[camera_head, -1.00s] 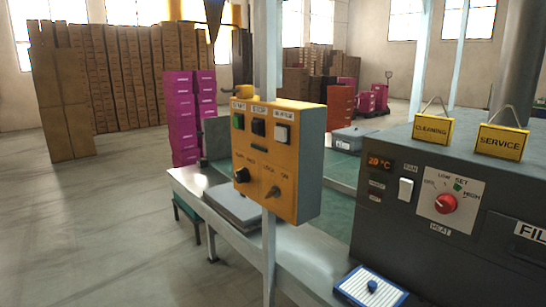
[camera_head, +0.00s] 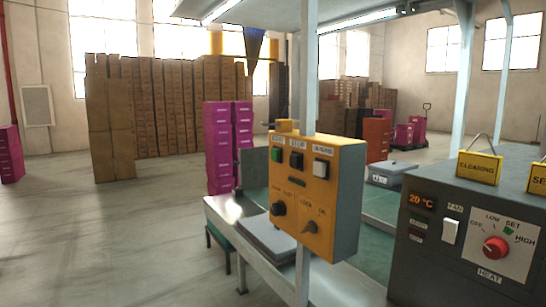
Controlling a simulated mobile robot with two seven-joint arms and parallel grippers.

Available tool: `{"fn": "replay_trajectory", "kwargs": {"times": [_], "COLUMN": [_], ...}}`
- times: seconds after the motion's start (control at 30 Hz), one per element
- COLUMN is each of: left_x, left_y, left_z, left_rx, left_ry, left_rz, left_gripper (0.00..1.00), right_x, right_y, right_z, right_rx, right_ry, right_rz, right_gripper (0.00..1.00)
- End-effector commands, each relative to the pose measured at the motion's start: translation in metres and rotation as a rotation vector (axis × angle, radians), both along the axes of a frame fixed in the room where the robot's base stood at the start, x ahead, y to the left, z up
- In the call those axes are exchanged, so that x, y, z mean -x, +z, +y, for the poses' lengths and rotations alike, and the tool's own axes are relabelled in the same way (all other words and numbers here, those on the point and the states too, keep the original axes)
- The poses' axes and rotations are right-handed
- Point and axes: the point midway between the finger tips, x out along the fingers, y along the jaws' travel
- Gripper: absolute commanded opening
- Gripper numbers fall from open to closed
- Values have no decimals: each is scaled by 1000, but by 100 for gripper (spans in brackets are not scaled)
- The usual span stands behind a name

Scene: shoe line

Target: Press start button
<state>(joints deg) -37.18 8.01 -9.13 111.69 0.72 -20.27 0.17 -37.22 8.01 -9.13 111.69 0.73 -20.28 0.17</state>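The yellow control box (camera_head: 338,200) is mounted on a pale post, a little right of the picture's middle. Its top row holds a green button (camera_head: 277,154) under a label that seems to read START, a black button (camera_head: 296,160) under STOP, and a white button (camera_head: 320,169) under a third label that is hard to read. Two dark knobs sit lower on its face. The green button does not look lit. Neither of my grippers shows in this view.
A grey machine (camera_head: 455,225) with a red heat knob (camera_head: 495,247) and a "20 °C" display stands at the right. A conveyor table (camera_head: 225,208) runs behind the box. Magenta boxes (camera_head: 228,145) and brown cartons (camera_head: 180,105) stand farther back. The floor at left is open.

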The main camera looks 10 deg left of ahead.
Motion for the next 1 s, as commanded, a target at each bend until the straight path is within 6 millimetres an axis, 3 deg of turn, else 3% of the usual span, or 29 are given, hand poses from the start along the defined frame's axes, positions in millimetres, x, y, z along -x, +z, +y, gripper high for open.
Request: {"fn": "replay_trajectory", "kwargs": {"times": [0.03, 0.2, 1.0], "left_x": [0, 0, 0], "left_y": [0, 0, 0], "left_z": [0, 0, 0], "left_rx": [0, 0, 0], "left_ry": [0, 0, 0], "left_rz": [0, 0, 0], "left_gripper": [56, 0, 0], "right_x": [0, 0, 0], "right_y": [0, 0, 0], "right_z": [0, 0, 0], "right_rx": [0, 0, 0], "right_ry": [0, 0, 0], "right_rz": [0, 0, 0], "right_gripper": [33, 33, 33]}}
